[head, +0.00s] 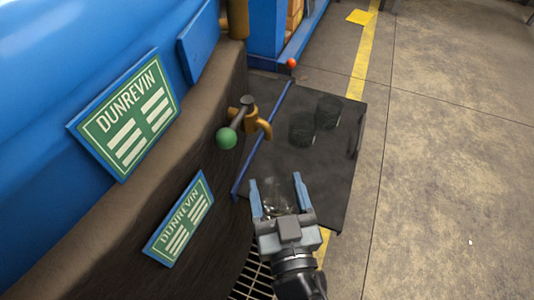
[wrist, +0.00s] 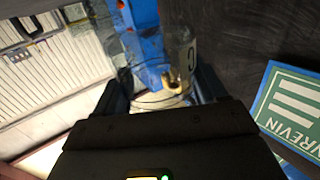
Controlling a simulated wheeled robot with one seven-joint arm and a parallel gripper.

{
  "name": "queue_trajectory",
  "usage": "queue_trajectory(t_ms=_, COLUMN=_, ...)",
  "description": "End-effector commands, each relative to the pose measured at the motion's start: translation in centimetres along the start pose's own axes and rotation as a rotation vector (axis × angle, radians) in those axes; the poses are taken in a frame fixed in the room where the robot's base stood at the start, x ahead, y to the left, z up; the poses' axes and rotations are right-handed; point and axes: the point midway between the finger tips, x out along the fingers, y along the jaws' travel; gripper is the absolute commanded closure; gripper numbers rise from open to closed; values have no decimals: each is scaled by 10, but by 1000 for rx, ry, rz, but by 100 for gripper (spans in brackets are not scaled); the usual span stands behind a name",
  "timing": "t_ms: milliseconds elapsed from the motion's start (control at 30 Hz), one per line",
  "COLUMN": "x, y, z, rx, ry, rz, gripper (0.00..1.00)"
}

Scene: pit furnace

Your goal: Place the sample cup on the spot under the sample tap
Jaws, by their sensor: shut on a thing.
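The sample cup is clear glass and shows faintly between the fingers of my gripper (head: 277,188) in the head view. My gripper is shut on the cup. In the wrist view the see-through cup (wrist: 158,99) sits between the two dark fingers. The sample tap (head: 264,128) is brass with a green knob and sticks out from the dark furnace wall, above and a little left of my gripper in the head view. It also shows in the wrist view (wrist: 173,78), behind the glass. I cannot make out a marked spot under the tap.
A dark table (head: 335,185) lies beyond my gripper. Two dark see-through cups (head: 302,130) (head: 328,112) stand on it, right of the tap. Green Dunrevin signs (head: 128,115) are on the left.

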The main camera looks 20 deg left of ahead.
Motion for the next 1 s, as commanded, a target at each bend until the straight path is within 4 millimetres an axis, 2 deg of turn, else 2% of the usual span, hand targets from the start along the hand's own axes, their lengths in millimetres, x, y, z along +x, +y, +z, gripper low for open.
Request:
queue_trajectory(t_ms=33, x=14, y=-2, z=-4, rx=1, ry=3, rz=-2, gripper=59)
queue_trajectory(t_ms=200, x=56, y=-1, z=-4, rx=1, ry=2, rz=-1, gripper=59)
queue_trajectory(t_ms=400, x=89, y=0, z=-2, rx=1, ry=1, rz=0, gripper=59)
queue_trajectory(t_ms=567, x=97, y=0, z=3, rx=1, ry=-1, rz=0, gripper=59)
queue_trajectory(t_ms=800, x=97, y=0, z=33, rx=0, ry=-1, rz=0, gripper=59)
queue_trajectory(t_ms=1000, x=97, y=0, z=35, rx=1, ry=0, rz=0, gripper=59)
